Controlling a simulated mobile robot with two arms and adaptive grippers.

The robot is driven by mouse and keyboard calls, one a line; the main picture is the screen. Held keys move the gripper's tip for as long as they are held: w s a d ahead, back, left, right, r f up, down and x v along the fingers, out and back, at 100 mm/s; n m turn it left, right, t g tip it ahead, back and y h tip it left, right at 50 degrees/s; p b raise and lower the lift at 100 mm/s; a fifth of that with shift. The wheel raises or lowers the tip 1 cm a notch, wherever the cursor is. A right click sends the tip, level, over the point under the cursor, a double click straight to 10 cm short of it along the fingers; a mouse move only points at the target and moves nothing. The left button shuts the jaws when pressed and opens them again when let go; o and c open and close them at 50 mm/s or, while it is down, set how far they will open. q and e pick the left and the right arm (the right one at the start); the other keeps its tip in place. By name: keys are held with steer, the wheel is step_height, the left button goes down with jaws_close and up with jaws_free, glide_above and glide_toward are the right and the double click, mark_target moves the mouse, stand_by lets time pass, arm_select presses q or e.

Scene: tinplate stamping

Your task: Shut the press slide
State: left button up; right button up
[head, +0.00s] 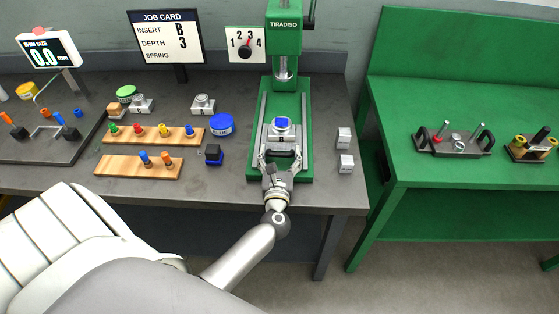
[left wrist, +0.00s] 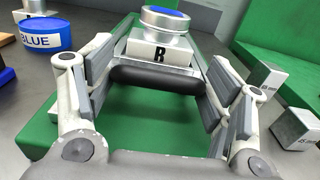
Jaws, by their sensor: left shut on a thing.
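The green press (head: 284,40) stands at the back of the grey table, with its metal ram (head: 284,68) above a green base with two rails. The press slide (head: 270,138) sits forward of the ram on the base. It carries a round metal piece with a blue top (head: 281,123), also in the left wrist view (left wrist: 165,18). A plate on its front bears one letter, B or R. My left gripper (head: 279,164) is shut on the slide's dark handle (left wrist: 155,80), a finger at each end. My right gripper is not in view.
Two small metal blocks (head: 345,137) lie right of the press. A blue tin (head: 221,125), a dark blue block (head: 213,155) and wooden peg racks (head: 150,136) lie to the left. A job card (head: 165,37) stands behind. A green bench (head: 470,175) is at the right.

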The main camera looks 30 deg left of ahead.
arm_select(q)
steer(key=x, duration=0.3)
steer(key=shift+s+a, duration=0.1)
steer(key=shift+s, duration=0.1)
steer(key=o, duration=1.2)
steer(key=shift+s, duration=0.1)
steer(key=shift+c, duration=0.2)
steer(key=v, duration=1.2)
steer(key=shift+c, duration=0.2)
